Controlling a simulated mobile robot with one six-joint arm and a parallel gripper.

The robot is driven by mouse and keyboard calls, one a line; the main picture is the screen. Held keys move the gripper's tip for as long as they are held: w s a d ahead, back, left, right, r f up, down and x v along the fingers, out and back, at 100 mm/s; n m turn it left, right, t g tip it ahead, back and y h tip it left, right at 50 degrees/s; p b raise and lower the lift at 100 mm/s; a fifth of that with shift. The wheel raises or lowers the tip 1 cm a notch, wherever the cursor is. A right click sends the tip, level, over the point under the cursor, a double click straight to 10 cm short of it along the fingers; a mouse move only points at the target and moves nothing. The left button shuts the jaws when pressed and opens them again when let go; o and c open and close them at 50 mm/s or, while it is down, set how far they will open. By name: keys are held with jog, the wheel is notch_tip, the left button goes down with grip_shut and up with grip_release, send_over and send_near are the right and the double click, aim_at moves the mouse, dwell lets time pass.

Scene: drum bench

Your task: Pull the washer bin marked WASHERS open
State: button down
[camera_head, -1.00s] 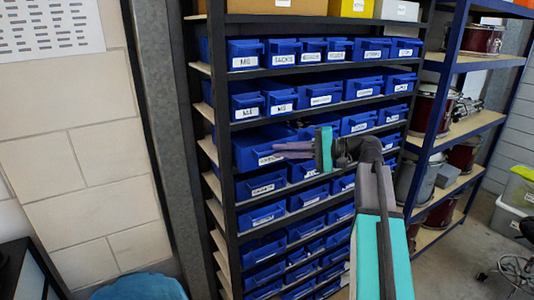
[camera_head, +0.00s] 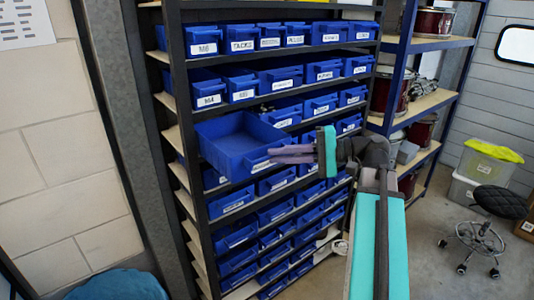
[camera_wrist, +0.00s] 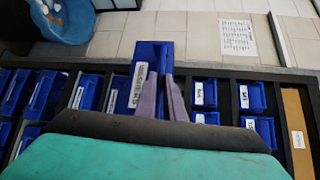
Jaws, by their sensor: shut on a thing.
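A blue bin (camera_head: 230,138) with a white front label stands well out of the shelf rack, past its neighbours, in the head view. Its open top shows an interior that looks empty. In the wrist view the same bin (camera_wrist: 150,50) juts out between the fingers; its label is sideways and looks like WASHERS, though it is small. My gripper (camera_head: 272,155) is shut on the front of this bin, near the label. Its two purple-grey fingers (camera_wrist: 161,80) also show in the wrist view. The exact grip point is partly hidden by the fingers.
The dark rack (camera_head: 180,100) holds rows of other blue labelled bins above, below and beside. A blue-framed shelf (camera_head: 430,42) with drums stands to the right. A black stool (camera_head: 490,205) is on the floor at right; floor between is clear.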

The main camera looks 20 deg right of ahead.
jog(key=shift+w+d+r, duration=0.1)
jog(key=shift+d, duration=0.15)
jog(key=c, duration=1.9)
grip_release()
jog(key=shift+d, duration=0.25)
jog(key=shift+o, duration=0.2)
jog(key=shift+a, duration=0.15)
